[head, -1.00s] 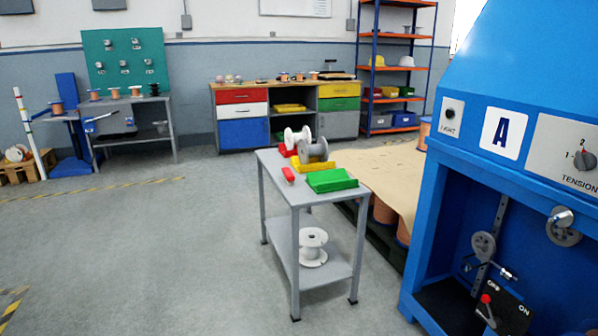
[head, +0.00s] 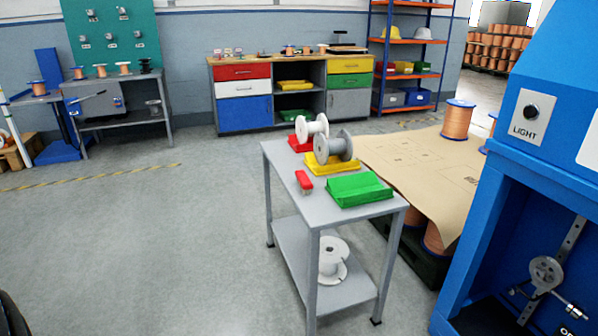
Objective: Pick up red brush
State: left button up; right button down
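The red brush (head: 304,181) lies on the top of a small grey two-tier table (head: 284,185), near its left edge. It is a small red block with a paler lower part. Neither of my grippers shows in the head view. A dark curved shape at the lower left edge is too cut off to identify.
A blue machine (head: 520,190) stands at right. Floor left of the table is clear.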

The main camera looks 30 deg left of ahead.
aim_at(305, 185)
jog(key=i+j, duration=0.35)
jog(key=j, duration=0.15)
jog(key=i+j, duration=0.35)
jog(key=j, duration=0.15)
